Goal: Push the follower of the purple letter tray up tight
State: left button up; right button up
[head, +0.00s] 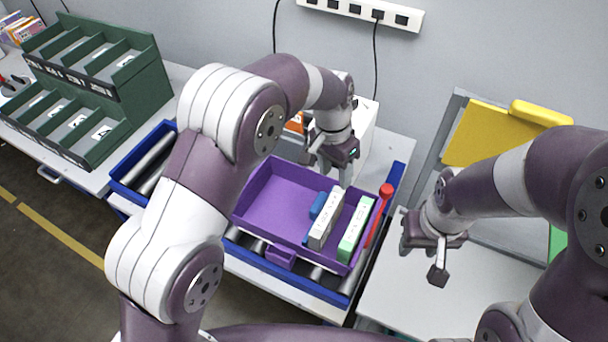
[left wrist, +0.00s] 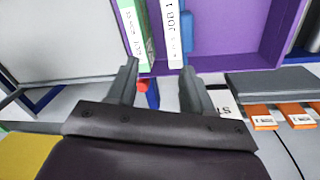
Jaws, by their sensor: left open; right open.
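The purple letter tray (head: 268,192) sits on the blue-edged roller bed. Inside, towards its right end, stand a white-and-grey labelled piece (head: 327,220) and a green-and-white labelled piece (head: 355,228). A blue block, probably the follower (head: 318,205), is against the left side of the white-and-grey piece; it shows in the left wrist view (left wrist: 187,32). My left gripper (head: 328,168) is open and empty over the tray's back edge; its fingers (left wrist: 159,76) show in the left wrist view. My right gripper (head: 422,262) is open and empty, right of the tray.
A red-knobbed rod (head: 380,212) leans close by the tray's right end. A green sorting rack (head: 105,85) stands at the left. A light table top (head: 395,300) lies clear under my right gripper. Orange labelled items (left wrist: 262,123) lie behind the tray.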

aim_at(319, 201)
pick_arm(q)
jog(key=w+a+n+y, duration=0.1)
jog(key=w+a+n, duration=0.1)
jog(key=a+n, duration=0.15)
jog(key=shift+n+t, duration=0.25)
jog(key=shift+t, duration=0.15)
jog(key=f, duration=0.4)
jog(key=f+p, duration=0.1)
jog(key=f, duration=0.6)
jog(key=shift+s+f+p, duration=0.3)
jog(key=shift+s+p, duration=0.05)
jog(key=shift+s+d+f, duration=0.1)
jog(key=shift+d+f, duration=0.1)
jog(key=shift+f, duration=0.25)
pick_arm(e)
jog(key=shift+a+r, duration=0.25)
jog(key=shift+r, duration=0.2)
jog(key=shift+a+r, duration=0.2)
jog(key=shift+r, duration=0.25)
pick_arm(q)
jog(key=shift+a, duration=0.1)
jog(key=c, duration=0.8)
